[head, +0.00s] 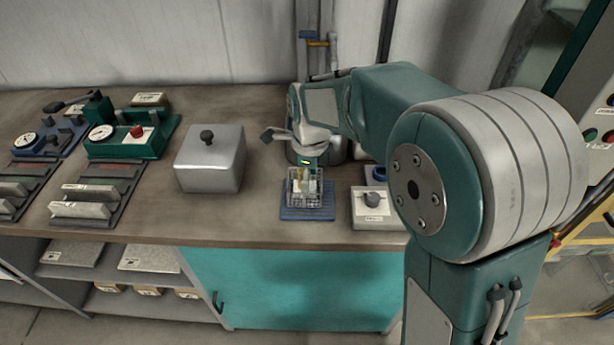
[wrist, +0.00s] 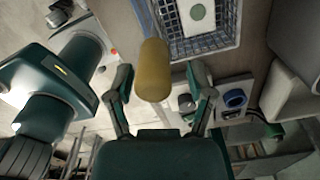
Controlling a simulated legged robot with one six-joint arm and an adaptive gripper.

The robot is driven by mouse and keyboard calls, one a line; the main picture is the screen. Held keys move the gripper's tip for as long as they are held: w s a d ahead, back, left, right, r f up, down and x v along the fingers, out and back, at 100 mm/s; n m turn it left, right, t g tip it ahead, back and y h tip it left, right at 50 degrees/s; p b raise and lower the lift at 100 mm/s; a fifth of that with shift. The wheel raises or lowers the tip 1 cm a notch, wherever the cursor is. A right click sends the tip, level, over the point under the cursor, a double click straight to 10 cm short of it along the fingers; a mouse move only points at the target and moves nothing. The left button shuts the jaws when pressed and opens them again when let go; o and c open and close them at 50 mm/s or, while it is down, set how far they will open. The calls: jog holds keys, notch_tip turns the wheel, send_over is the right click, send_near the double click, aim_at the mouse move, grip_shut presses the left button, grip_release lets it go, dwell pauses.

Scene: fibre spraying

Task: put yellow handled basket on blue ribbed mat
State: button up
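The wire basket (head: 305,192) stands upright on the blue ribbed mat (head: 306,214) near the front edge of the bench. White items are inside it. Its yellow handle (wrist: 153,72) shows large in the wrist view, and the wire basket (wrist: 213,42) lies beyond it. My gripper (head: 300,148) is just above the basket in the head view, with one finger spread out to the left. In the wrist view my gripper (wrist: 160,82) has its fingers wide apart, one on each side of the handle, with gaps visible. The arm hides part of the area behind.
A white box with a round knob (head: 372,206) stands close to the right of the mat. A grey lidded metal box (head: 210,160) stands to the left. Green and blue gauge devices (head: 130,138) and trays fill the far left. Bench between the metal box and mat is clear.

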jog(key=shift+a+r, duration=0.2)
jog(key=shift+r, duration=0.2)
notch_tip(320, 180, up, 10)
jog(key=shift+r, duration=0.65)
jog(key=s+d+f+n+t, duration=0.1)
jog(key=s+d+n+t, duration=0.1)
jog(key=s+d+n, duration=0.5)
jog(key=s+d+f+n+t, duration=0.1)
jog(key=s+d+n+t, duration=0.2)
jog(key=s+d+n, duration=0.4)
jog(key=s+n, duration=0.7)
jog(key=shift+d+t, duration=0.3)
jog(key=shift+s, duration=0.1)
dwell(0.8)
